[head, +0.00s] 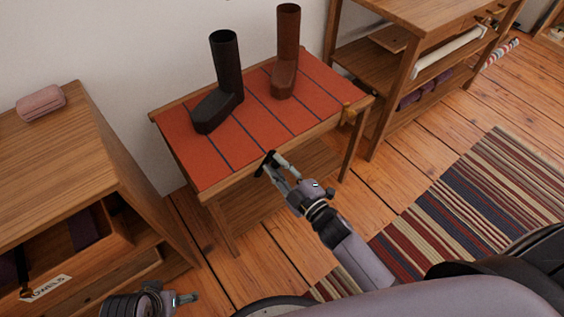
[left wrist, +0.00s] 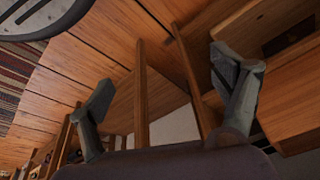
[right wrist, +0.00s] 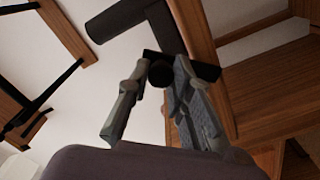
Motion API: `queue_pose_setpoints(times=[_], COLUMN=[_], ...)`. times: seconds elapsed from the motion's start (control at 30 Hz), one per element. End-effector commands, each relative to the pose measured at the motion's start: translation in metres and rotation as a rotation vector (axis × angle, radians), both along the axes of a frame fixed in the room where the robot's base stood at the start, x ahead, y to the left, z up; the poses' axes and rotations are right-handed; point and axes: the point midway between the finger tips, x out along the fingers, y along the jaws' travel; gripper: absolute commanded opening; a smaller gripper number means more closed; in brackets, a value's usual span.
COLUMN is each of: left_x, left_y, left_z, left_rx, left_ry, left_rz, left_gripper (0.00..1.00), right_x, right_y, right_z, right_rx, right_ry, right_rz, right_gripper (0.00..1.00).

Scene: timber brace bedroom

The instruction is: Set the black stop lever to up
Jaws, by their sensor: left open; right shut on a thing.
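The black stop lever (head: 268,163) is at the front edge of the red-topped table (head: 215,170). My right gripper (head: 270,168) is at this lever, with its fingers shut on it. In the right wrist view the lever (right wrist: 206,71) shows as a dark bar with a round end between the fingers (right wrist: 156,92). I cannot tell exactly how the lever is turned. My left gripper (head: 188,298) is low at the bottom left, apart from the table. In the left wrist view its fingers (left wrist: 162,85) are spread, with nothing between them.
A black boot (head: 224,75) and a brown boot (head: 287,50) stand on the table. A wooden knob (head: 347,108) is at its right front. A wooden cabinet (head: 80,150) with a pink item (head: 40,102) is left; a shelf unit (head: 400,60) is right. A striped rug (head: 480,210) lies right.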

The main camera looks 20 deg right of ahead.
Motion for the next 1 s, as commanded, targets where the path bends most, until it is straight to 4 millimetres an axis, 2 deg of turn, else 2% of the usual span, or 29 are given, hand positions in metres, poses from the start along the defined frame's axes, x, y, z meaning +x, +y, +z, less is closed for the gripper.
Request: queue_pose_setpoints(times=[0.2,0.4,0.7,1.0], left_x=[0.002,0.002,0.003,0.002], left_y=[-0.001,-0.002,-0.002,-0.002], left_z=[-0.029,-0.042,-0.039,-0.035], left_rx=[0.001,0.001,0.0,0.0], left_ry=[0.016,0.02,0.016,0.018], left_rz=[-0.003,-0.004,-0.004,-0.003], left_gripper=[0.85,0.85,0.85,0.85], right_x=[-0.004,-0.008,-0.013,-0.015], right_y=[0.012,0.022,0.035,0.041], right_z=[0.009,0.012,0.013,0.013], right_rx=[-0.189,-0.357,-0.548,-0.645], right_ry=[-0.069,-0.131,-0.201,-0.235], right_rz=[0.001,0.0,0.0,0.001], right_gripper=[0.0,0.0,0.0,0.0])
